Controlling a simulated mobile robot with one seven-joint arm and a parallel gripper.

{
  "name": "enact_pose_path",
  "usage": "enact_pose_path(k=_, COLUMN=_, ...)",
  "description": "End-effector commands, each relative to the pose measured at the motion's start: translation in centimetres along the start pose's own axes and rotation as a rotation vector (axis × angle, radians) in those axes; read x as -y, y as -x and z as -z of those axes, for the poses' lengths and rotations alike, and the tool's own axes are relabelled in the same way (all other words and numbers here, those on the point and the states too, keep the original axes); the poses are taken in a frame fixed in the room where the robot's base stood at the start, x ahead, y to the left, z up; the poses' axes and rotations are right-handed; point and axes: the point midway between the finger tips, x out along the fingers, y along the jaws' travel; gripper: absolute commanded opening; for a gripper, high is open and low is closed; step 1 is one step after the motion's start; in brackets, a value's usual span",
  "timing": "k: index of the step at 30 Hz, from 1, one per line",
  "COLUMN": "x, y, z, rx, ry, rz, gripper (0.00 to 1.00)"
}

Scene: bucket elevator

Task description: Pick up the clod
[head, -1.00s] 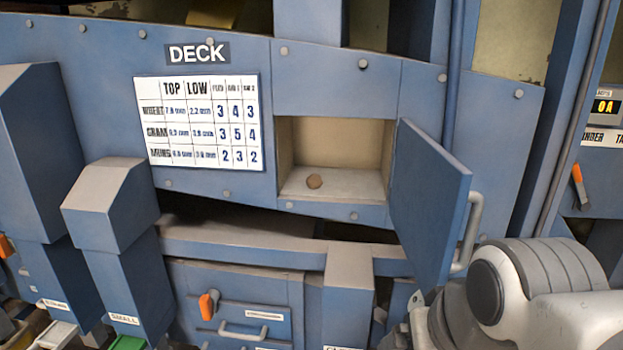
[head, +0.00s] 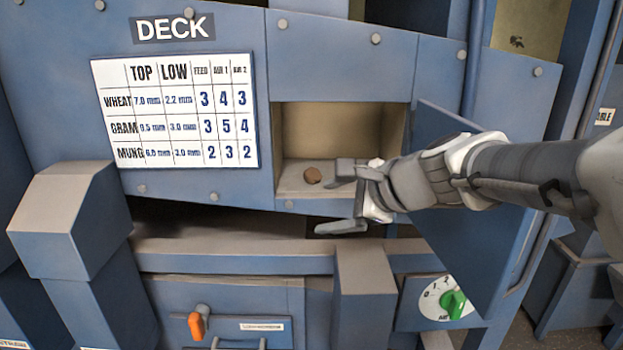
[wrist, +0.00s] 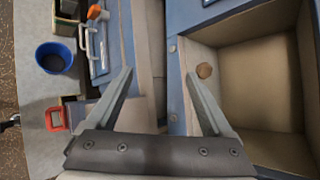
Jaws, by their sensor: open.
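The clod (head: 312,175) is a small brown lump on the floor of an open compartment (head: 288,182) in the blue deck panel. In the wrist view the clod (wrist: 205,70) lies near the compartment's front edge, ahead of the right finger. My gripper (head: 340,198) is open and empty at the compartment's mouth, to the right of the clod. One finger is level with the opening and the other is below it, outside. In the wrist view the fingers (wrist: 160,85) straddle the compartment's front edge. The clod is apart from both fingers.
The blue door (head: 480,235) stands open at the right, partly behind my arm. A grey ledge (head: 230,255) runs below the opening. A green dial (head: 453,304) and an orange handle (head: 197,325) sit lower. In the wrist view a blue cup (wrist: 55,57) shows at left.

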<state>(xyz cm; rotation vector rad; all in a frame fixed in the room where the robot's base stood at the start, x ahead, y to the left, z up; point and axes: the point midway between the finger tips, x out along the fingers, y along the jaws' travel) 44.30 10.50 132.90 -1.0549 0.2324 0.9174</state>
Motion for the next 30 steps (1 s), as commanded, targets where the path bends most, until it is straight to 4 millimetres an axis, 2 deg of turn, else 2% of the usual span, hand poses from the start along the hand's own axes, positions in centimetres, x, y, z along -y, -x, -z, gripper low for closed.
enact_pose_path(k=1, x=1.4, y=-1.6, z=0.7, rx=0.018, ry=-0.146, rz=0.031, gripper=0.85)
enact_pose_path(k=6, x=6.0, y=-5.2, z=2.6, rx=0.077, ry=-0.603, rz=0.146, gripper=0.85)
enact_pose_path(k=12, x=8.8, y=-7.4, z=4.5, rx=0.12, ry=-0.909, rz=0.22, gripper=0.85)
enact_pose_path(k=20, x=9.8, y=-9.0, z=5.0, rx=0.133, ry=-0.986, rz=0.237, gripper=0.85)
enact_pose_path(k=30, x=10.8, y=-12.6, z=4.4, rx=0.132, ry=-0.982, rz=0.235, gripper=0.85)
